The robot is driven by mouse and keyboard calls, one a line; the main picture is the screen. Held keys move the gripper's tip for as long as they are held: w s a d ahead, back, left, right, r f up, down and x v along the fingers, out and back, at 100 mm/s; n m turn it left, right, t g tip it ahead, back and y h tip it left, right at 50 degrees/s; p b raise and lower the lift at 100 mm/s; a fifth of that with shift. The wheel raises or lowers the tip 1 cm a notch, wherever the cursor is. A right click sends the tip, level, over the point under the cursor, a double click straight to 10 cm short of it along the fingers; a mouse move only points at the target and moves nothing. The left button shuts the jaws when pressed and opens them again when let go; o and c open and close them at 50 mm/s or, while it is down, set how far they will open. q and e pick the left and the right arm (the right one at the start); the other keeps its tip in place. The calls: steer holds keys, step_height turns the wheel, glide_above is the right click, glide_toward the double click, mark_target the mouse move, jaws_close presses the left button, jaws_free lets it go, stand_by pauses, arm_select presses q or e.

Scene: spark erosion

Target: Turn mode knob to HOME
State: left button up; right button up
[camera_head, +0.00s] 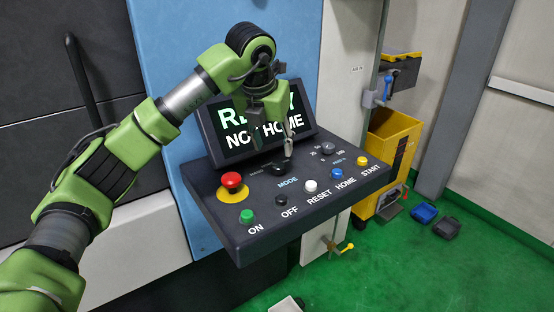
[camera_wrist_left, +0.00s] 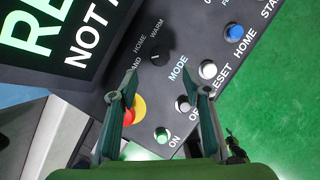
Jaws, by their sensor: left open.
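The mode knob (camera_head: 279,168) is a small black dial on the dark control panel (camera_head: 226,238), above the word MODE. It also shows in the left wrist view (camera_wrist_left: 156,59), with HAND, HOME and WARM printed around it. I cannot clearly tell which label its pointer faces. My left gripper (camera_head: 272,148) is over the panel in front of the screen, fingers pointing down near the knob. In the left wrist view the fingers (camera_wrist_left: 162,85) are apart and empty, with the knob just beyond the gap between their tips. My right gripper is in neither view.
The screen (camera_head: 245,144) behind the knob reads NOT HOME, partly covered by my arm. A red emergency button (camera_head: 232,181), several push-buttons and a second dial (camera_head: 327,149) sit around the knob. A yellow bin (camera_head: 386,150) stands right of the panel.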

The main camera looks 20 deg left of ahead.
mark_target(278, 165)
arm_select(q)
steer(key=p+x, duration=0.1)
steer(key=x, duration=0.5)
steer(key=shift+w+f, duration=0.3)
steer(key=shift+p+x, duration=0.4)
steer(key=shift+x, duration=0.4)
steer(key=shift+c, duration=0.3)
steer(key=shift+s, duration=0.1)
steer(key=c, duration=1)
